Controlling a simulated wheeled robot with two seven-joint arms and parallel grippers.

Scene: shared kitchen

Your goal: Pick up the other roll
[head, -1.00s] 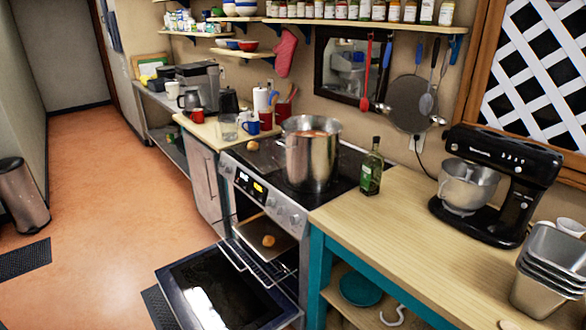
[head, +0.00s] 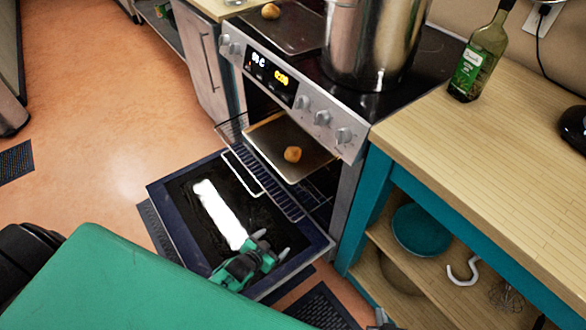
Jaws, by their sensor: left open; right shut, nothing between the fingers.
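One roll (head: 292,154), small and golden-brown, lies on the baking tray (head: 262,133) on the pulled-out rack of the open oven. A second roll (head: 271,11) lies on a dark tray (head: 290,28) on the stovetop at the top of the view. My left gripper (head: 272,244), green and dark, is open and empty above the lowered oven door, in front of and below the roll in the oven. Only a small tip of my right gripper (head: 381,318) shows at the bottom edge. It is shut and holds nothing.
The lowered oven door (head: 170,205) juts out over the floor. A large steel pot (head: 370,45) stands on the stove, with a green bottle (head: 481,60) on the wooden counter (head: 490,130). A teal bowl (head: 420,230) sits on the shelf below.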

